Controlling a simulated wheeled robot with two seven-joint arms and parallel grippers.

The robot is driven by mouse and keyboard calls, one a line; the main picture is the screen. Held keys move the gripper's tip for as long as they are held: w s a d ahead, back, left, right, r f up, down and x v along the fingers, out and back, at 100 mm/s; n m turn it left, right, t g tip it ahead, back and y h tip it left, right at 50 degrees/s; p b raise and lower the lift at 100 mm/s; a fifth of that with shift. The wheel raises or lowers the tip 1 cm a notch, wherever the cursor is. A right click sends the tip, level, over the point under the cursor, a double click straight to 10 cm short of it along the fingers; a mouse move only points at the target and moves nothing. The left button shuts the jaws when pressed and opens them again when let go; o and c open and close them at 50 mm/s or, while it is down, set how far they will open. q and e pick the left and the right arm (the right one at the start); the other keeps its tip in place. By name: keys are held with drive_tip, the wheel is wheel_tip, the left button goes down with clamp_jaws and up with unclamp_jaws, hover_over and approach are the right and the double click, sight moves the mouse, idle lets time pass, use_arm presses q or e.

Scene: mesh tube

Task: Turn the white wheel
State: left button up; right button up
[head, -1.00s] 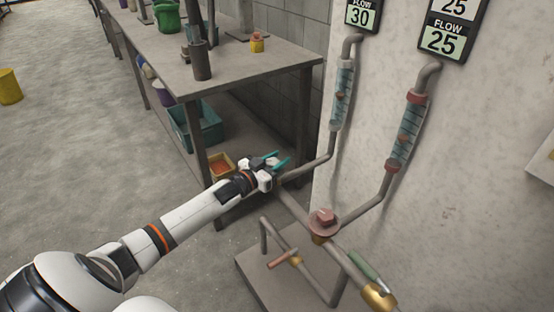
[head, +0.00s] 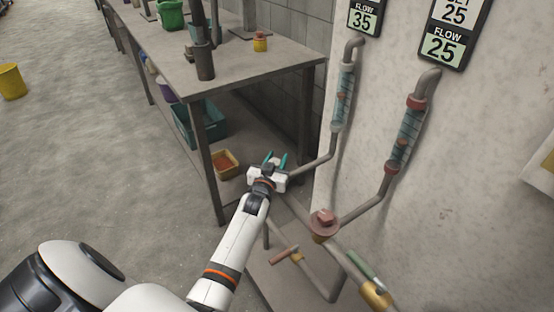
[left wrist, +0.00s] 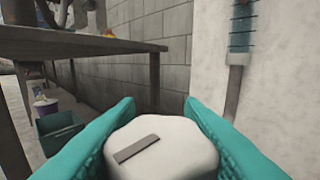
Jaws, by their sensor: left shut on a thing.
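The white wheel (left wrist: 168,150) is a rounded, faceted knob with a grey bar mark on its face. In the left wrist view it sits between the teal fingers of my left gripper (left wrist: 165,125), which are shut on its sides. In the head view my left gripper (head: 272,163) is at the left end of the pipework, and the wheel is mostly hidden there. The left flow display (head: 365,18) reads 35. The right display (head: 446,28) shows 25 above FLOW 25. My right gripper does not show.
A red wheel (head: 323,221) sits on the pipe to the right. A reddish T-handle (head: 285,254) is below. A metal table (head: 240,70) stands behind left, with an orange-filled bin (head: 225,163) beneath. Two clear flow tubes, left (head: 343,97) and right (head: 405,139), hang on the wall.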

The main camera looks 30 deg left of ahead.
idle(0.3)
use_arm(q)
drive_tip(key=o, duration=1)
drive_tip(key=shift+s, duration=0.1)
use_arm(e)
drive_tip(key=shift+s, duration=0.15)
